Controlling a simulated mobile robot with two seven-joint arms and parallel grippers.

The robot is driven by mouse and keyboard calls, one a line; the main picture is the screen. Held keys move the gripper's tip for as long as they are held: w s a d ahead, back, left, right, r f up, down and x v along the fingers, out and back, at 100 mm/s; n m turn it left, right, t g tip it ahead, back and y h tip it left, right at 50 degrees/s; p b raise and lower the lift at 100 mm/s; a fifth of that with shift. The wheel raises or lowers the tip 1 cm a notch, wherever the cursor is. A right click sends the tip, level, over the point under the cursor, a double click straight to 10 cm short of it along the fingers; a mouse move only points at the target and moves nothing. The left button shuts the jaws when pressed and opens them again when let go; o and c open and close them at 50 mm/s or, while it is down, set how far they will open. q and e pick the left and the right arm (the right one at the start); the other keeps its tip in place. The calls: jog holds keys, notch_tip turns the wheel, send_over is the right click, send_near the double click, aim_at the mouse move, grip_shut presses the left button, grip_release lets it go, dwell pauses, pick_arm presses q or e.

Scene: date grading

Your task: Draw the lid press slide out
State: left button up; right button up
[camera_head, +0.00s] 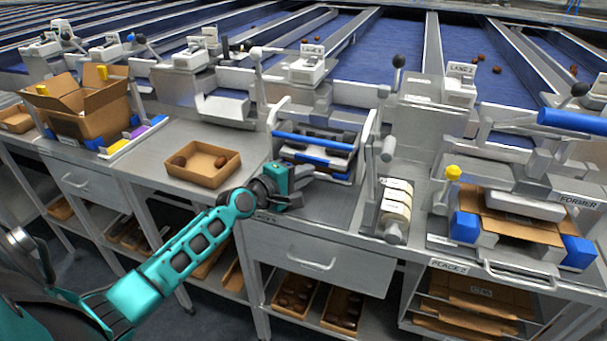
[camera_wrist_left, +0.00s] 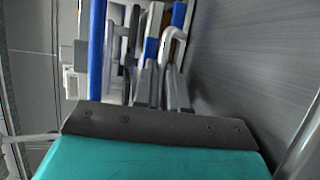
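What looks like the lid press (camera_head: 322,120) stands mid-bench, a grey frame with white side plates and blue bars. I cannot tell which part is its slide. My left gripper (camera_head: 318,173) is at the front of this frame, beside its lower blue bar (camera_head: 318,160). In the left wrist view, the grey fingers (camera_wrist_left: 163,88) are close together, just by a pale bent handle (camera_wrist_left: 174,38). A long blue bar (camera_wrist_left: 97,50) stands to their left. Whether the fingers grip the handle is unclear. My right gripper is not in view.
A cardboard tray with dates (camera_head: 203,165) lies left of the press. A roll dispenser (camera_head: 396,205) stands close on the right, then the former (camera_head: 515,205) with cardboard in it. A drawer (camera_head: 320,260) is below. Bare bench top lies left of the tray.

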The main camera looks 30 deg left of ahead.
pick_arm(q)
grip_shut()
jog(key=shift+s+f, duration=0.1)
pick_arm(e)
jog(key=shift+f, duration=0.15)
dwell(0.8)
